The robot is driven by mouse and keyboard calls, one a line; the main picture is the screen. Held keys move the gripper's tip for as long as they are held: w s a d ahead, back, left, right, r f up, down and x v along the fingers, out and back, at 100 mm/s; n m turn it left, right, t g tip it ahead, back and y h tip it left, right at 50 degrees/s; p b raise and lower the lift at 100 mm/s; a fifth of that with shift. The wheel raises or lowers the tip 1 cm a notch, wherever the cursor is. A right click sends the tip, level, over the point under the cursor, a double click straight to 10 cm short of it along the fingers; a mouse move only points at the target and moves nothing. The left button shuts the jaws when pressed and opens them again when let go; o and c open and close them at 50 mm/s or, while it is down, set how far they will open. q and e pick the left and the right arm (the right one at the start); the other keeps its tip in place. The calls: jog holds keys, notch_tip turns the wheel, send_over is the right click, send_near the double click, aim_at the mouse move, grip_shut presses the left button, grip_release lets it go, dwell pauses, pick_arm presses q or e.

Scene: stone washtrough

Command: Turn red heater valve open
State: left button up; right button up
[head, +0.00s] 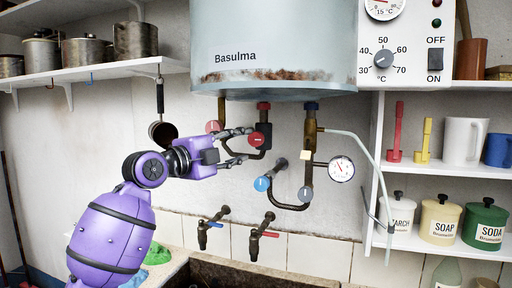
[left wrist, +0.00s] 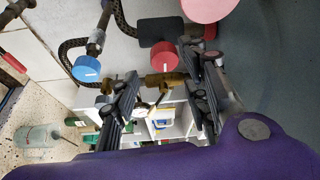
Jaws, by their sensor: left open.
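The red heater valve knob (head: 257,139) sits on the pipework under the heater's left side. In the left wrist view the round red knob (left wrist: 164,57) carries a white line and is unobstructed. My left gripper (head: 243,146) is open and empty, its two fingers pointing right toward this knob, one higher and one lower. In the left wrist view the fingers of the gripper (left wrist: 165,88) lie apart on either side of the knob's position in the picture. I cannot tell whether a finger touches the knob. My right gripper is not in view.
The pale heater tank (head: 285,45) hangs above. A pinkish-red disc (head: 214,126) is left of the knob, close to my upper finger. A blue knob (head: 262,184) and a dial gauge (head: 341,169) are lower right. Two taps (head: 212,228) stand below, over the trough.

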aim_at(253, 142)
pick_arm(q)
jog(key=shift+w+d+r, duration=0.2)
jog(key=shift+w+d, duration=0.1)
jog(key=p+x, duration=0.1)
jog(key=x, duration=0.5)
jog(key=shift+w+d+f, duration=0.1)
jog(key=shift+w+d, duration=0.1)
jog(key=shift+w, duration=0.1)
jog(key=shift+c, duration=0.5)
jog(key=shift+f, duration=0.15)
jog(key=c, duration=1)
